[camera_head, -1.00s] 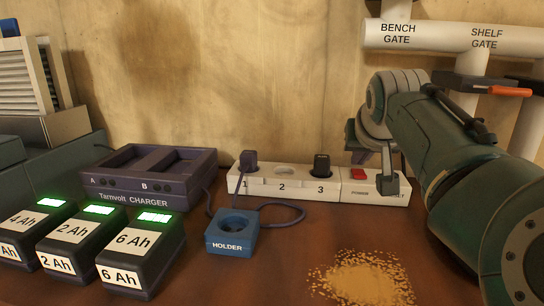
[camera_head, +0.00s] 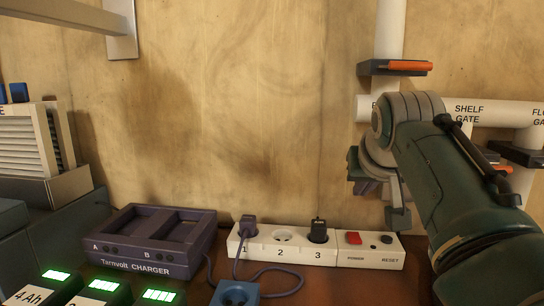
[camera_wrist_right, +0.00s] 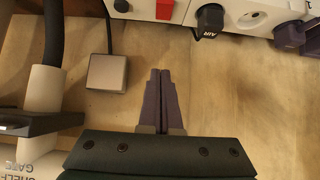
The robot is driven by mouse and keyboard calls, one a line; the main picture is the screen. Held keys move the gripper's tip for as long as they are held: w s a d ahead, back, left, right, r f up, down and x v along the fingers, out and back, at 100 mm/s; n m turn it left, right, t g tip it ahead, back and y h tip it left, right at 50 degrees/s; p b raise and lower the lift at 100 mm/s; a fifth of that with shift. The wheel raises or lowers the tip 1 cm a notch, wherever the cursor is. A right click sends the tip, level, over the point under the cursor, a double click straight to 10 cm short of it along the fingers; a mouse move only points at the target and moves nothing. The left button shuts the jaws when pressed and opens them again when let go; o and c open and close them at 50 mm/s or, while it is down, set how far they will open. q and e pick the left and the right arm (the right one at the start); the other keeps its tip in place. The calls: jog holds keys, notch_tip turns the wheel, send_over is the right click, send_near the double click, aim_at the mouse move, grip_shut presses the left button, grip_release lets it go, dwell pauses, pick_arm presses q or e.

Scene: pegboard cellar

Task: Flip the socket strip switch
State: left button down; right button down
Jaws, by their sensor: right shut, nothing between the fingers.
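The white socket strip (camera_head: 272,252) lies along the foot of the wall, with sockets marked 1, 2 and 3. Its red switch (camera_head: 353,238) sits above the word POWER, left of a dark RESET button (camera_head: 387,239). Which way the switch is set I cannot tell. My right gripper (camera_head: 366,188) is shut and empty, above the strip's right end and apart from it. In the right wrist view the shut fingers (camera_wrist_right: 160,72) point toward the red switch (camera_wrist_right: 164,9) at the top edge, with a gap between. My left gripper is not in view.
Dark plugs fill sockets 1 (camera_head: 248,227) and 3 (camera_head: 318,231). The Tarnvolt charger (camera_head: 150,240) and blue holder (camera_head: 235,294) stand left. A grey box (camera_wrist_right: 107,72) with a cable is near the fingers in the wrist view. White pipes (camera_head: 388,35) run above right.

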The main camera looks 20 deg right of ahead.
jog(key=shift+w+r+p+v, duration=0.1)
jog(key=shift+r+p+v, duration=0.05)
jog(key=shift+v, duration=0.95)
jog(key=shift+w+r+p+v, duration=0.15)
jog(key=shift+v, duration=0.9)
jog(key=shift+d, duration=0.15)
jog(key=s+a+n+g+y+p, duration=0.25)
jog(key=s+a+p, duration=0.2)
jog(key=s, duration=0.45)
jog(key=s+a+f+n+g+y+p, duration=0.1)
jog(key=s+a+n+p, duration=0.3)
jog(key=s, duration=0.6)
jog(key=s+a+n+g+y+p, duration=0.1)
jog(key=s+a+n+y+p, duration=0.15)
jog(key=s+a, duration=0.5)
notch_tip(320, 180, up, 35)
jog(key=s+d+p, duration=0.1)
jog(key=p, duration=3.5)
jog(key=shift+s+d+r+m+h+p, duration=0.2)
jog(key=shift+s+d+m+h+p, duration=0.05)
jog(key=shift+m+h+p, duration=0.15)
